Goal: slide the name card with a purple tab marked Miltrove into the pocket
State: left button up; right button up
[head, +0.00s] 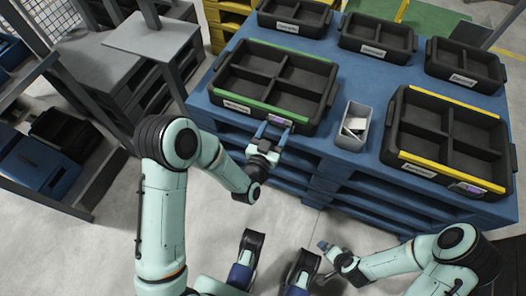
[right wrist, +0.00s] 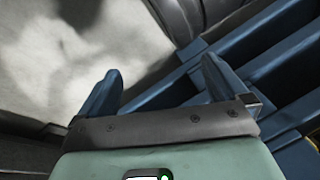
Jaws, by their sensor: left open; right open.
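A small purple-tabbed card (head: 279,122) shows at the front wall of the green-rimmed crate (head: 268,105), right of that crate's white label. Its lettering is too small to read. My left gripper (head: 274,129) is open, with its blue fingers on either side of the purple tab, close to the crate front. Whether they touch the card I cannot tell. Another purple tab (head: 469,187) shows on the front of the yellow-rimmed crate (head: 398,160). My right gripper (head: 324,247) is low in front of the pallets; its fingers are apart and empty in the right wrist view (right wrist: 160,68).
A grey box (head: 363,109) with pale cards inside stands between the two crates on the blue pallet stack (head: 340,165). Several black crates (head: 376,37) line the back. A grey-topped stand (head: 152,38) is at the left. Open floor lies in front.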

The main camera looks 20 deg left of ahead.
pick_arm(q)
jog(key=s+p, duration=0.2)
jog(key=s, duration=0.8)
jog(key=shift+s+a+r+p, duration=0.25)
jog(key=shift+s+r+p, duration=0.05)
jog(key=shift+p, duration=0.1)
pick_arm(e)
jog(key=shift+g+y, duration=0.4)
jog(key=s+a+r, duration=0.2)
jog(key=s+r, duration=0.1)
jog(key=shift+s+a+r, duration=0.1)
jog(key=shift+a+r, duration=0.05)
jog(key=shift+r, duration=0.15)
